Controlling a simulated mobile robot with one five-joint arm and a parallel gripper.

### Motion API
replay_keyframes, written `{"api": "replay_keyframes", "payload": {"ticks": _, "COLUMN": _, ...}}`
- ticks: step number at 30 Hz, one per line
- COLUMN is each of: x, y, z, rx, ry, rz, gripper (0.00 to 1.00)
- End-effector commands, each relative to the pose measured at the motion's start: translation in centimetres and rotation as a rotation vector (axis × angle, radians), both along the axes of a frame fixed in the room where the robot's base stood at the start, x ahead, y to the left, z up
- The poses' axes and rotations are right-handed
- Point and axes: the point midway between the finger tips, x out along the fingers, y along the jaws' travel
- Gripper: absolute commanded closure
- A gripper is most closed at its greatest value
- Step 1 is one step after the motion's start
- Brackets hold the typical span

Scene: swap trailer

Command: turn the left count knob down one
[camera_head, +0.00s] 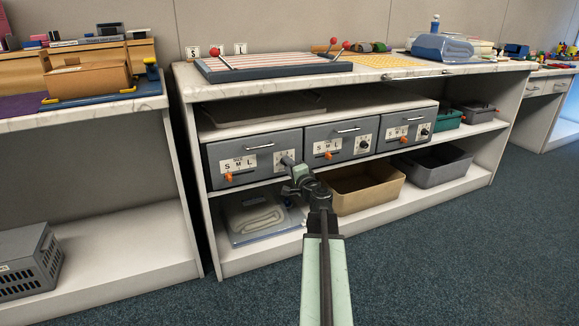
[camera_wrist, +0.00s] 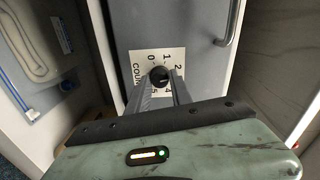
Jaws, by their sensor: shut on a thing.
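The left grey drawer unit (camera_head: 225,155) sits on the upper shelf, with an S M L label and an orange slider (camera_head: 229,177) on its front. My gripper (camera_head: 288,162) reaches the right part of that front and hides the left count knob in the head view. In the wrist view, the black round count knob (camera_wrist: 159,74) sits between the two fingers of my gripper (camera_wrist: 161,83), which are shut on it. The white count dial plate (camera_wrist: 143,60) shows 0, 1, 2, 4 and 5 around it. I cannot tell which number the knob points to.
Two similar drawer units stand to the right, a middle one (camera_head: 328,155) and a right one (camera_head: 397,145), each with a black knob. Below are a tan bin (camera_head: 365,198) and a grey bin (camera_head: 440,173).

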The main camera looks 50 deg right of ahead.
Motion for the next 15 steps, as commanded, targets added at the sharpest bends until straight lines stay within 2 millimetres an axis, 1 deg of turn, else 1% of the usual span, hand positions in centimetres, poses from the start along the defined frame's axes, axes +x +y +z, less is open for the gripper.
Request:
{"api": "replay_keyframes", "payload": {"ticks": 6, "x": 0.03, "y": 0.07, "z": -0.04, "rx": -0.117, "ry": 0.048, "rz": 0.003, "gripper": 1.0}}
{"api": "replay_keyframes", "payload": {"ticks": 15, "x": 0.02, "y": 0.08, "z": -0.06, "rx": -0.197, "ry": 0.081, "rz": 0.003, "gripper": 1.0}}
